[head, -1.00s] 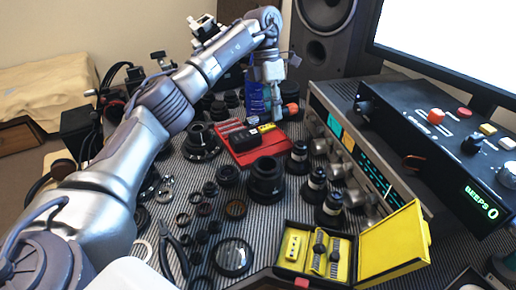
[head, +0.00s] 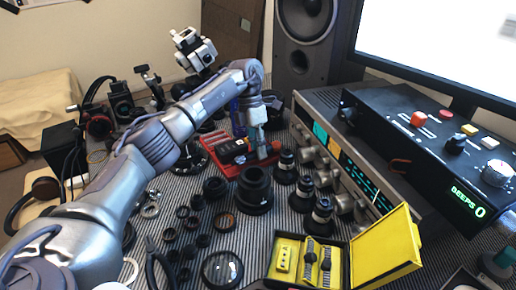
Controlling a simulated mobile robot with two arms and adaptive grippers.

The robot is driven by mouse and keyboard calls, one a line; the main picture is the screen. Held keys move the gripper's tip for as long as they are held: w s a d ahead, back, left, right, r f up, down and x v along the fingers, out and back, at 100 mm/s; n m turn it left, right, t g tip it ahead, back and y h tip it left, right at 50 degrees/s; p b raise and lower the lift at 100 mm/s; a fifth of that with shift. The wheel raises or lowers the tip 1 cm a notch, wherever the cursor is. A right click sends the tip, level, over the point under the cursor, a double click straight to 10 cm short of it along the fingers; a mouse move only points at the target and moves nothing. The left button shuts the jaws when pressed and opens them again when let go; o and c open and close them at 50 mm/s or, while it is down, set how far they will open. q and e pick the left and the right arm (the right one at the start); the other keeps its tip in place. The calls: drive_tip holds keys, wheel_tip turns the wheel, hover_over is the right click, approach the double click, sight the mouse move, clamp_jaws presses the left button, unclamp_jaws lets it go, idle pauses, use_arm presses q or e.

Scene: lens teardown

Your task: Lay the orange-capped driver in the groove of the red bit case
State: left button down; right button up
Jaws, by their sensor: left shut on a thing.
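The red bit case (head: 230,170) lies open on the striped mat behind the black lens barrels. A black block and small yellow and orange pieces sit in it. My left gripper (head: 262,152) is over the right end of the case, pointing down and shut on the orange-capped driver (head: 277,146). The orange cap sticks out to the right of the fingers. The rest of the driver is mostly hidden by the gripper, and I cannot tell whether it touches the case or its groove. My right gripper is out of view.
Black lens barrels (head: 254,188) stand just in front of the case. A silver-fronted instrument (head: 330,130) is close on the right. An open yellow-lined case (head: 285,262) lies at the front. Loose rings and pliers crowd the mat at left.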

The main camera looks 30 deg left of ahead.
use_arm(q)
drive_tip(key=shift+f, duration=0.2)
drive_tip(key=c, duration=1.3)
unclamp_jaws()
drive_tip(key=shift+f, duration=0.1)
drive_tip(key=shift+o, duration=0.2)
drive_tip(key=shift+r, duration=0.25)
drive_tip(key=p+v, duration=0.1)
drive_tip(key=v, duration=1.1)
drive_tip(key=shift+p, duration=0.35)
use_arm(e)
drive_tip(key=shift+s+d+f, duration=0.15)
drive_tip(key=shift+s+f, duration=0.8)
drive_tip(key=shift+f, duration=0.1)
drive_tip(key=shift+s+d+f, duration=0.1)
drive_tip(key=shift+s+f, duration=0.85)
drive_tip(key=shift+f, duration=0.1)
use_arm(q)
drive_tip(key=shift+r, duration=0.15)
